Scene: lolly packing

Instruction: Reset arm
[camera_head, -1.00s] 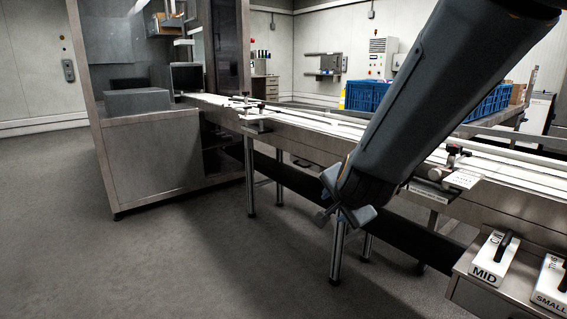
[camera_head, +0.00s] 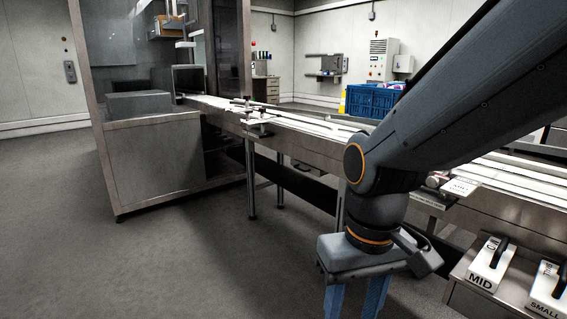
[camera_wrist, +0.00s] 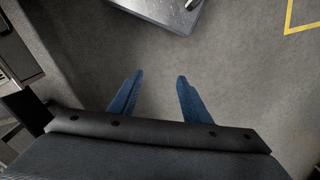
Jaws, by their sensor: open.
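My gripper (camera_wrist: 160,82) points down in the wrist view, its two blue fingers apart with only bare grey floor between them. In the head view my gripper (camera_head: 354,303) is at the bottom, right of centre, in front of the conveyor. Its fingertips are cut off by the lower picture edge there. My arm reaches in from the upper right and bends at an orange-ringed joint. The gripper is empty and touches nothing that I can see.
The conveyor (camera_head: 310,152) runs from the steel machine (camera_head: 150,165) toward the right, partly hidden by my arm. Handled blocks marked MID (camera_head: 483,281) and SMALL (camera_head: 545,307) stand at lower right. A blue crate (camera_head: 368,101) is behind the conveyor. Floor at left is clear.

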